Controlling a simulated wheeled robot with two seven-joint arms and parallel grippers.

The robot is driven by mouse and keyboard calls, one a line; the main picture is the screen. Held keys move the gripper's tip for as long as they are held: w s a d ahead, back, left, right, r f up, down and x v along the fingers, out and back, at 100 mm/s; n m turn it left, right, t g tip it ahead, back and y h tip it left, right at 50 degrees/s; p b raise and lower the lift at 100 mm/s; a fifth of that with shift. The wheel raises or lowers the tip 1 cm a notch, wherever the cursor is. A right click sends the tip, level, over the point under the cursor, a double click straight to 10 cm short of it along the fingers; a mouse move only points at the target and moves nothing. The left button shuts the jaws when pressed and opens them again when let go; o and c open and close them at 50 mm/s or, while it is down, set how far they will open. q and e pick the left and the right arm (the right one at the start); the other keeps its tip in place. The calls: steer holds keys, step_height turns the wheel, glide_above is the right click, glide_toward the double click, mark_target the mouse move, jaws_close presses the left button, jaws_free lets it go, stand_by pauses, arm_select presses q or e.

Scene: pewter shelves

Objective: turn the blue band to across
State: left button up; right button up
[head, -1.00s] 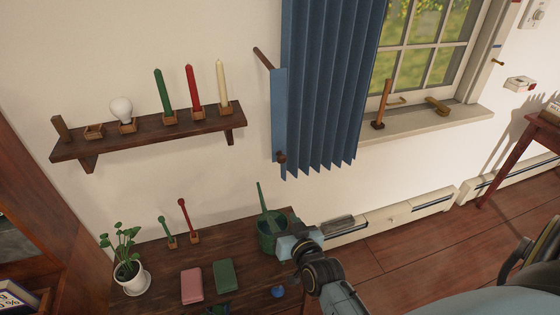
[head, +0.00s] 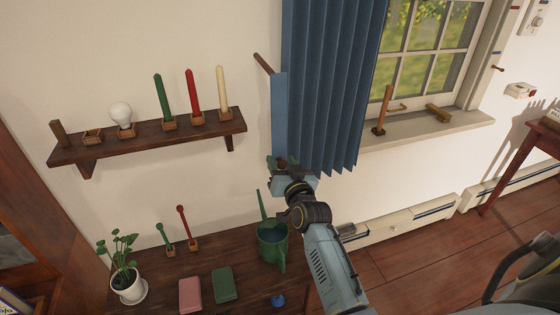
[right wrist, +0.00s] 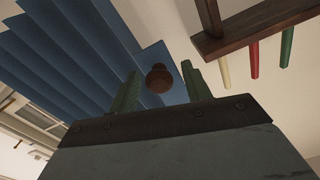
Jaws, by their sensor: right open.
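The blue band (head: 279,115) hangs upright along the left edge of the pleated blue curtain (head: 330,90). A brown peg (head: 263,63) is on the wall beside its upper part. My right gripper (head: 284,163) is open at the band's lower end and hides that end in the head view. In the right wrist view the band (right wrist: 152,57) ends near a round brown knob (right wrist: 159,78), which shows between the two green fingers. The fingers are apart; I cannot tell how deep the knob sits between them. My left gripper is out of view.
A wall shelf (head: 150,139) with candles and a bulb is at left. Below, a dark table (head: 205,263) holds a green watering can (head: 272,240), a potted plant (head: 127,275) and two small blocks. A window sill (head: 420,128) is at right.

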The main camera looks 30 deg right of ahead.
steer(key=shift+x, duration=1.1)
